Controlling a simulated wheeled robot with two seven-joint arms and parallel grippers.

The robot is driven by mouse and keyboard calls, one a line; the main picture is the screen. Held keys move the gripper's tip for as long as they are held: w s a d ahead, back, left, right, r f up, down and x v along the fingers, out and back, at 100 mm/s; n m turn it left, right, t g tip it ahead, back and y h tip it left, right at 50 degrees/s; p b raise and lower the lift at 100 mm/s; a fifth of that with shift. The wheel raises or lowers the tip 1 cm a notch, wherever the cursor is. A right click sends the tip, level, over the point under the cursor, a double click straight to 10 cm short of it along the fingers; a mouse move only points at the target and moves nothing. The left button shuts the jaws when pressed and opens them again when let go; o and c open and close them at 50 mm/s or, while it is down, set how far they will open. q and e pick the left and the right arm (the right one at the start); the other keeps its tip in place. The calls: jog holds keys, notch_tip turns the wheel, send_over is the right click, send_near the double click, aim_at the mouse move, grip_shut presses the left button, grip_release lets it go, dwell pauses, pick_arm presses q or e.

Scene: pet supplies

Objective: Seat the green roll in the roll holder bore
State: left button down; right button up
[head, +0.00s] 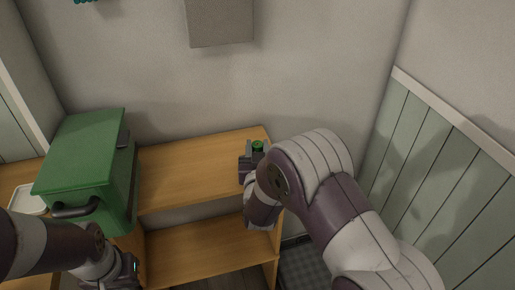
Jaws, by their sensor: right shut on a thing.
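The green roll (258,146) shows as a small green round end at the right end of the wooden shelf's top. My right gripper (252,156) is shut on it, and the dark jaws and wrist hide most of the roll. I cannot make out the roll holder or its bore; it may be hidden behind my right gripper and arm. My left gripper (128,272) is low at the left, in front of the shelf unit and well away from the roll. Its fingers are too dark and partly cut off to tell their state.
A wooden shelf unit (190,169) stands against the wall, its top clear in the middle. A green lidded box (85,150) with a dark handle stands at its left. A white tray (28,200) lies further left. A grey panel (220,22) hangs above.

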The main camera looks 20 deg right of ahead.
jog(key=shift+f, duration=0.1)
jog(key=o, duration=1.1)
